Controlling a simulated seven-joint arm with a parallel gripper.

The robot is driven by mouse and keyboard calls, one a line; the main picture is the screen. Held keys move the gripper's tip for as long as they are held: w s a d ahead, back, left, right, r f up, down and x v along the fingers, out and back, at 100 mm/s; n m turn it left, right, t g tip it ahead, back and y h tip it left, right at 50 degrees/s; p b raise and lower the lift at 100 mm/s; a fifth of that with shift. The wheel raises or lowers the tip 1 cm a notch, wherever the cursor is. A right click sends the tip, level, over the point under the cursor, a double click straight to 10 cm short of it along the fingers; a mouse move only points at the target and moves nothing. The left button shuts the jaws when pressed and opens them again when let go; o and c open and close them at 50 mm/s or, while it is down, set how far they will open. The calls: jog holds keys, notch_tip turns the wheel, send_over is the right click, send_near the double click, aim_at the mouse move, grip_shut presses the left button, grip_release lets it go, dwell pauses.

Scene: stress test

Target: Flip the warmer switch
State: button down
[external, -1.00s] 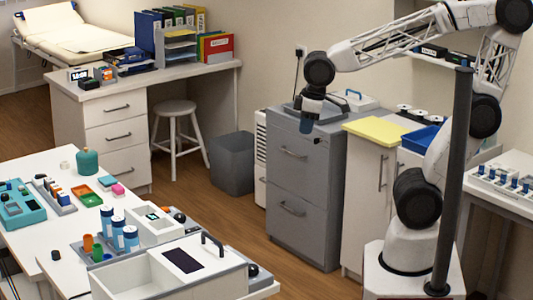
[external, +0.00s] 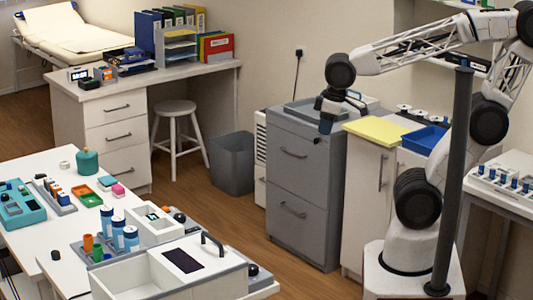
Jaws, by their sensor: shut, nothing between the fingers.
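My gripper (external: 326,124) points down at the front top edge of the grey filing cabinet (external: 290,185), near its right corner. Its fingers are small here and look closed with nothing held. I cannot tell whether it touches the cabinet. No part can be surely picked out as the warmer switch. A white box with a dark panel and a black handle (external: 200,262) stands on the near table, with a dark knob (external: 252,270) at its right. A smaller white unit with a little screen (external: 153,216) stands behind it, far from my gripper.
A grey tray (external: 300,108) lies on the cabinet top. A yellow pad (external: 378,131) and a blue tray (external: 424,141) lie on the counter to the right. A dark post (external: 458,180) stands before my arm. The floor between table and cabinet is clear.

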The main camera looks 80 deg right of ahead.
jog(key=w+a+r+n+g, duration=0.1)
jog(key=w+a+n, duration=0.4)
jog(key=w+n, duration=0.3)
jog(key=w+a+r+n, duration=0.1)
jog(key=w+a+n, duration=0.35)
jog(key=w, duration=0.55)
jog(key=w+a+f+n, duration=0.3)
jog(key=w+a+n, duration=0.4)
jog(key=a, duration=0.1)
jog(key=w+a+f+n+g, duration=0.1)
jog(key=w+a+f+n, duration=0.3)
jog(key=w+a+n, duration=0.3)
jog(key=shift+w+a+f+g, duration=0.3)
jog(key=shift+w+a, duration=0.35)
jog(key=shift+a, duration=0.2)
jog(key=shift+w+r, duration=0.1)
jog(key=shift+w+a+r, duration=0.2)
jog(key=shift+w+a, duration=0.25)
jog(key=shift+a, duration=0.05)
jog(key=shift+r, duration=0.1)
